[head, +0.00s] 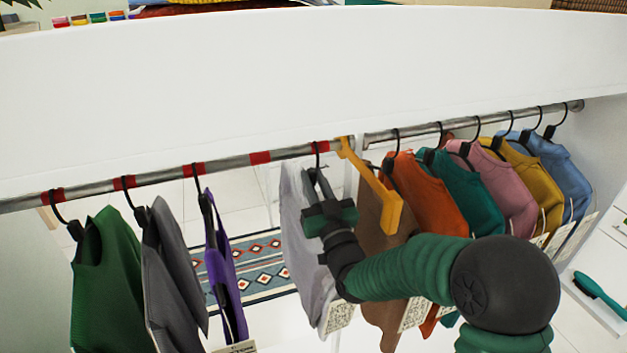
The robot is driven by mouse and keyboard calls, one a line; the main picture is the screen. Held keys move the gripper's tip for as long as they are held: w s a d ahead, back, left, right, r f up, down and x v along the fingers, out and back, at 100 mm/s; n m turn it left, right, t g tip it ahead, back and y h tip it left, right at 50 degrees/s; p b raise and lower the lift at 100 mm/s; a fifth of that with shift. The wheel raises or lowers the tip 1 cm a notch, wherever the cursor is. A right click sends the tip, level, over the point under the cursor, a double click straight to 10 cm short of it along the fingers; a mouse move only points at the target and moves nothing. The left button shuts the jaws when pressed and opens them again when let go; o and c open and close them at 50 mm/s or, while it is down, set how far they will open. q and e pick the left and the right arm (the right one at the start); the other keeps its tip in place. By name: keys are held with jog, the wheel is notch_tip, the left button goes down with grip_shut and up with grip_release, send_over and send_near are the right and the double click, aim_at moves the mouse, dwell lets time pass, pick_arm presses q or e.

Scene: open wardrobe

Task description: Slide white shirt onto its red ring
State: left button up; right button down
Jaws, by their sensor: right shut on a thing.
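The white shirt (296,235) hangs from a black hanger near the middle of the rail (225,163). Its hook (317,160) meets the rail at or very close to a red ring (319,147). Another red ring (260,157) to the left has no hook on it. My right gripper (326,212) is shut on the white shirt's hanger, below the hook. The gripper and my forearm hide part of the shirt's right side and its fingertips are hard to make out. My left gripper is not in view.
Green (105,270), grey (172,265) and purple (222,255) garments hang at red rings on the left. A yellow bracket (372,187) and brown garment (365,225) are close on the right, then several colored shirts. The rail is free between purple and white.

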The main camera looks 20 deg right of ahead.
jog(key=shift+a+f, duration=0.15)
jog(key=shift+a, duration=0.3)
jog(key=a+b, duration=0.3)
jog(key=a, duration=0.7)
jog(key=shift+s+b, duration=0.2)
jog(key=shift+b, duration=0.1)
jog(key=c, duration=1.8)
grip_release()
jog(key=shift+a+f, duration=0.1)
jog(key=shift+a, duration=0.2)
jog(key=o, duration=0.6)
jog(key=shift+w, duration=0.1)
jog(key=shift+c, duration=0.2)
